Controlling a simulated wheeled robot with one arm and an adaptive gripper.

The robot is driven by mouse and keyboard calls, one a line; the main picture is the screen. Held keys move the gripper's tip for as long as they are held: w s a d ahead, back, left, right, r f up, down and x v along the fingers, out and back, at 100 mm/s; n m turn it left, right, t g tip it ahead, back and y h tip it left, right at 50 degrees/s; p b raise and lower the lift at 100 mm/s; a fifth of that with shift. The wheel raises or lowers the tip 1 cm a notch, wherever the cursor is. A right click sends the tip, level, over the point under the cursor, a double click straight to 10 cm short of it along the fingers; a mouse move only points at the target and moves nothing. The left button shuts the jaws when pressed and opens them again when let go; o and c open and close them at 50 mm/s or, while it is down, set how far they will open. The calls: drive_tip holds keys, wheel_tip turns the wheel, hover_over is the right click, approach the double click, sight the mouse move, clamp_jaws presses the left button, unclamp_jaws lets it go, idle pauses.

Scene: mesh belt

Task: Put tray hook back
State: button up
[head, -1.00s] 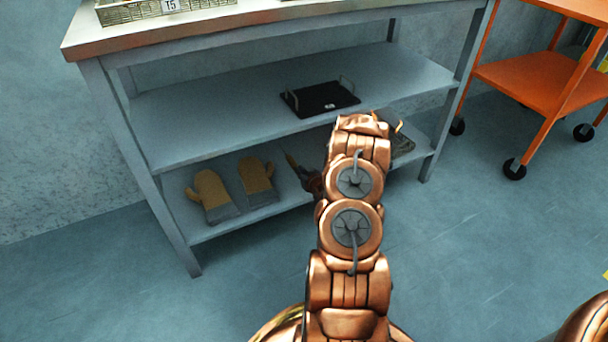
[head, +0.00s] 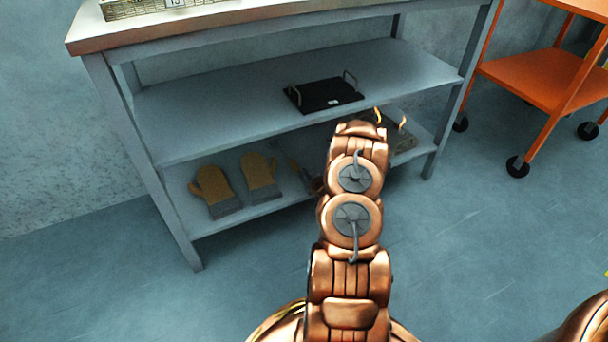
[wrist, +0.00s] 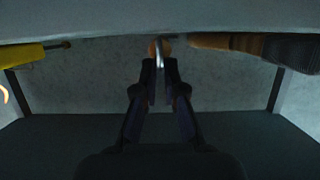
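In the wrist view, my gripper (wrist: 160,68) has its two dark fingers drawn close together. They are at a small thing with a tan round end and a bright metal part, which looks like the tray hook (wrist: 165,45), seen nearly end-on; its length is hidden. The fingers look shut on it. In the head view, my copper arm reaches to the front of the lower shelf (head: 240,217) and hides the gripper and the hook.
On the lower shelf lie two tan mitts (head: 212,190). A black tray (head: 323,94) sits on the middle shelf. An orange cart (head: 535,80) stands right.

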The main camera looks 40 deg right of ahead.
drive_tip(key=o, duration=0.4)
drive_tip(key=shift+s, duration=0.15)
drive_tip(key=v, duration=1.1)
drive_tip(key=shift+s+a+r, duration=0.15)
drive_tip(key=shift+s, duration=0.15)
